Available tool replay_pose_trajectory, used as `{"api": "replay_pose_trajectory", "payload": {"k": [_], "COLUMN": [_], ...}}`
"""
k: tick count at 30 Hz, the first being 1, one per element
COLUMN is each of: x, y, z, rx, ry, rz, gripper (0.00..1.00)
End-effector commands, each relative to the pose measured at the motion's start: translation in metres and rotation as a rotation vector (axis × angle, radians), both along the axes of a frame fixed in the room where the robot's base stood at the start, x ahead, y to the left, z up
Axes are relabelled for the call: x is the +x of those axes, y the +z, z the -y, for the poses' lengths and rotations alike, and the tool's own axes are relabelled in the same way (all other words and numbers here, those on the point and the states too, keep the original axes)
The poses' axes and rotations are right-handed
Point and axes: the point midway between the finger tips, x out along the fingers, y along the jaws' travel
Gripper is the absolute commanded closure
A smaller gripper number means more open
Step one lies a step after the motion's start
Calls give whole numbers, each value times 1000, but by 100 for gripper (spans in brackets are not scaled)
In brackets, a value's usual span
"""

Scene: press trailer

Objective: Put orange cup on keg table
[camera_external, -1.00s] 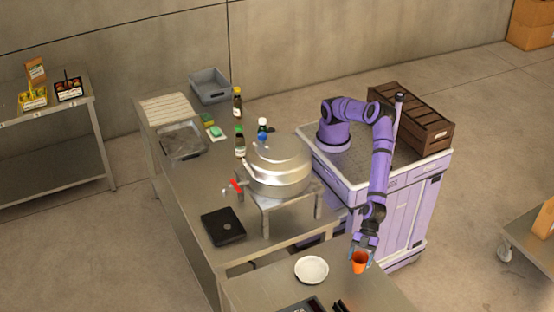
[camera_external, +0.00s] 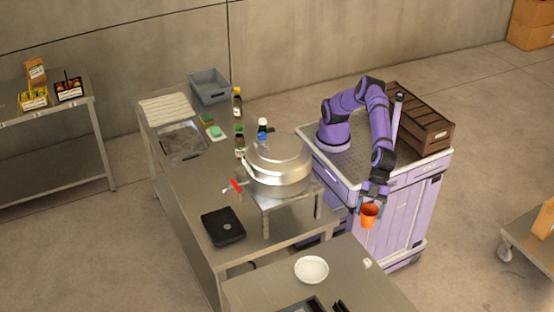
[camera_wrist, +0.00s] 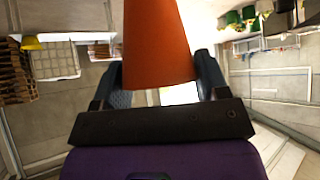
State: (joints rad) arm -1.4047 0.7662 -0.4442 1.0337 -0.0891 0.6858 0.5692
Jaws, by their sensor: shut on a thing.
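The orange cup (camera_external: 369,218) is held in the air by my gripper (camera_external: 370,206), whose fingers are closed on its two sides. It appears in front of my purple base, beyond the far right corner of the front steel table (camera_external: 375,287). In the wrist view the cup (camera_wrist: 158,45) fills the top middle between my two dark fingers (camera_wrist: 158,78). No table is clearly marked as the keg table, so I cannot tell which one it is.
A white plate (camera_external: 311,269) lies on the front table. A large silver pot (camera_external: 279,165) stands on a raised stand on the longer steel table (camera_external: 187,205), with bottles, a black scale (camera_external: 223,226) and a grey bin (camera_external: 209,86). Another steel table (camera_external: 45,137) stands far left.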

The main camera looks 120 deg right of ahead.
Motion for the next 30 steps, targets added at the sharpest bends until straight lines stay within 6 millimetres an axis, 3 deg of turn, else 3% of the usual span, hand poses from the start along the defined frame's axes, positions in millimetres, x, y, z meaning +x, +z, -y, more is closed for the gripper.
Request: {"api": "replay_pose_trajectory", "payload": {"k": [2, 17, 23, 30], "x": [0, 64, 107, 163], "y": [14, -3, -7, -8], "z": [0, 66, 122, 219], "rx": [2, -2, -1, -1], "ry": [1, -121, -214, -371], "rz": [1, -1, -1, -1], "gripper": [55, 55, 55, 55]}}
